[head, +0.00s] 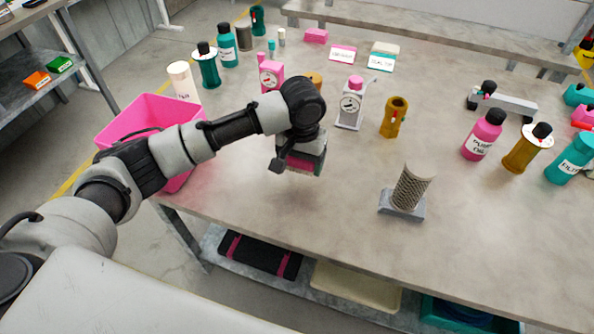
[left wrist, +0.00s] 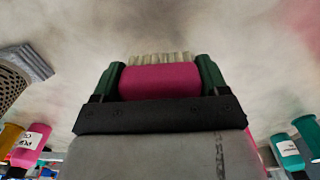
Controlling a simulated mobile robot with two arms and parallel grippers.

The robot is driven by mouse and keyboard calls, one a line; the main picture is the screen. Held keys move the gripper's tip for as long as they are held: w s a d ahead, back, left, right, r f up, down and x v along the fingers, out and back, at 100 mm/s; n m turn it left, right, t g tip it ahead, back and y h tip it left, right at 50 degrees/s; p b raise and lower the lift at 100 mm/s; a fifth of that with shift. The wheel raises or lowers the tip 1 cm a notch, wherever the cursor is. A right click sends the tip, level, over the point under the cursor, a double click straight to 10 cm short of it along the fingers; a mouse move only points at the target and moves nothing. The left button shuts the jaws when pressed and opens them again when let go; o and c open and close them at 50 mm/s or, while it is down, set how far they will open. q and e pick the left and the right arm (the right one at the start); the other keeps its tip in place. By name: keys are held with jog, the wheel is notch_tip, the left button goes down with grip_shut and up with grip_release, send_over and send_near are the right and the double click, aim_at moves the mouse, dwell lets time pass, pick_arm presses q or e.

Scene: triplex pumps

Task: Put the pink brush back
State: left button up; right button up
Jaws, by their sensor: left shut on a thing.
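The pink brush (head: 306,161) is in my left gripper (head: 301,152), above the grey worktable (head: 270,210) near its front edge. In the left wrist view, the brush's pink body (left wrist: 160,82) sits between the two dark green fingers of my left gripper (left wrist: 160,80). Its pale bristles point away from the gripper. In the head view the arm hides part of the brush. A shadow lies on the table below, and the bristles look clear of the surface. My right gripper is not in view.
A pink bin (head: 125,118) stands at the table's left end. A grey mesh cylinder on a base (head: 410,187) stands right of the brush. The table's front middle is clear.

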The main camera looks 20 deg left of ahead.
aim_at(297, 180)
pick_arm(q)
jog(key=shift+a+f, duration=0.4)
jog(key=shift+a, duration=0.05)
notch_tip(297, 180, down, 4)
jog(key=shift+r, duration=0.1)
jog(key=o, duration=0.9)
notch_tip(297, 180, up, 12)
jog(key=shift+r, duration=0.1)
